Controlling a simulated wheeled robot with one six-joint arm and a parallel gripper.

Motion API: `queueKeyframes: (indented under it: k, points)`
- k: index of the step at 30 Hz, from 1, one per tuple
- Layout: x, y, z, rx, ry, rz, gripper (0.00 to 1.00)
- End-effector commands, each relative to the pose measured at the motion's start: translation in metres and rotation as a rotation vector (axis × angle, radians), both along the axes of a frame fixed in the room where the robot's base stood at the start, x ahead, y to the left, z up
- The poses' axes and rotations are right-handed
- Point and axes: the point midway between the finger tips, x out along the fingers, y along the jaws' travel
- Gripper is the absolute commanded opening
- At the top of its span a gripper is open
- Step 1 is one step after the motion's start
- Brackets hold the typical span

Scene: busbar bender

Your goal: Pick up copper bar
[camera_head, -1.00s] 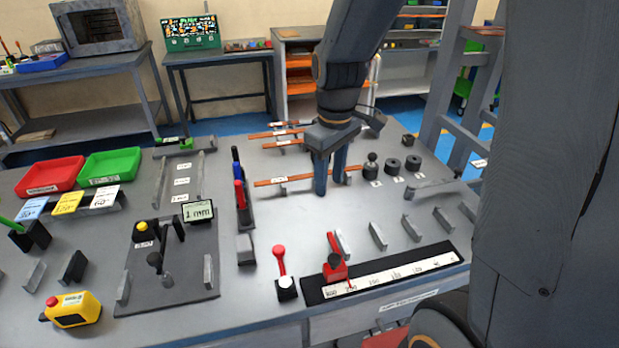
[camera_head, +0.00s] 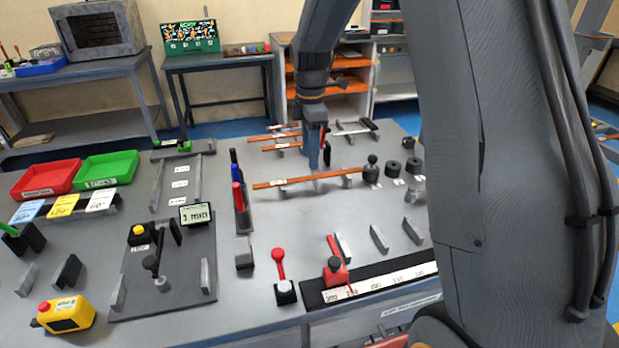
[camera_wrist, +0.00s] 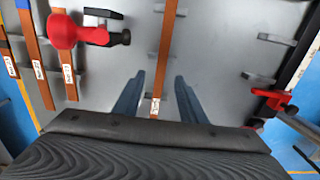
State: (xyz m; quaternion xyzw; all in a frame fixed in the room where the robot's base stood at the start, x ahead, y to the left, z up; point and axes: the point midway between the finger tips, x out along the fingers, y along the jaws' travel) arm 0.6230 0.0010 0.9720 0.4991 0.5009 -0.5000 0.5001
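A long flat copper bar (camera_head: 275,184) with a white label lies across the bench, raised on small supports. My gripper (camera_head: 313,165) hangs over the bar in the head view, pointing down, with its fingers nearly in line there. In the wrist view the copper bar (camera_wrist: 166,45) runs lengthwise between the two spread fingers of my gripper (camera_wrist: 160,76), with its label near them. The gripper is open, and clear gaps show on both sides of the bar. I cannot tell the exact height of the fingertips above it.
More copper bars (camera_head: 283,146) lie behind. Black cylinders (camera_head: 392,168) stand to the right of the bar. A rack with blue and red handles (camera_head: 238,195) stands at its left end. A red stop (camera_head: 336,270) sits on the ruler in front.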

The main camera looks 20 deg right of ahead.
Motion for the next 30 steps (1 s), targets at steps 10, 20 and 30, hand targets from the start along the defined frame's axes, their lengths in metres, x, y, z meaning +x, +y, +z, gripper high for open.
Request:
queueKeyframes:
  k: [10, 20, 30]
  points:
    - [-0.003, 0.002, -0.043, 0.000, 0.001, -0.001, 0.38]
    - [-0.003, 0.002, -0.053, 0.000, -0.002, -0.002, 0.38]
    - [-0.003, 0.002, -0.053, 0.000, -0.002, -0.002, 0.00]
